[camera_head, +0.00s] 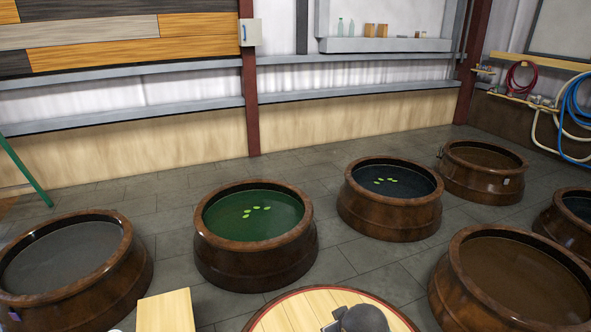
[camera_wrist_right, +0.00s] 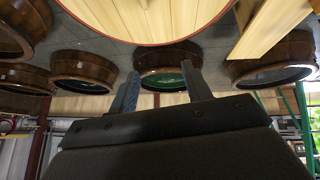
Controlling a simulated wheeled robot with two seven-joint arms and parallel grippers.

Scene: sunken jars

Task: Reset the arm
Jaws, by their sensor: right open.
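My right gripper (camera_wrist_right: 160,71) shows in the right wrist view with its two fingers spread apart. Nothing is between the fingers. That view is upside down, and the fingers point toward a green-water jar beyond them. In the head view, a dark grey rounded part, probably of my right arm, shows at the bottom edge over a round wooden tabletop (camera_head: 300,312). The fingers cannot be made out there. My left gripper is in neither view.
Large brown jars stand on the grey tiled floor, including a green-water jar (camera_head: 255,220), a dark-water jar (camera_head: 385,185) and a grey-filled jar (camera_head: 65,260). A pale wooden block (camera_head: 166,312) is left of the tabletop. Tiled floor is clear between jars.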

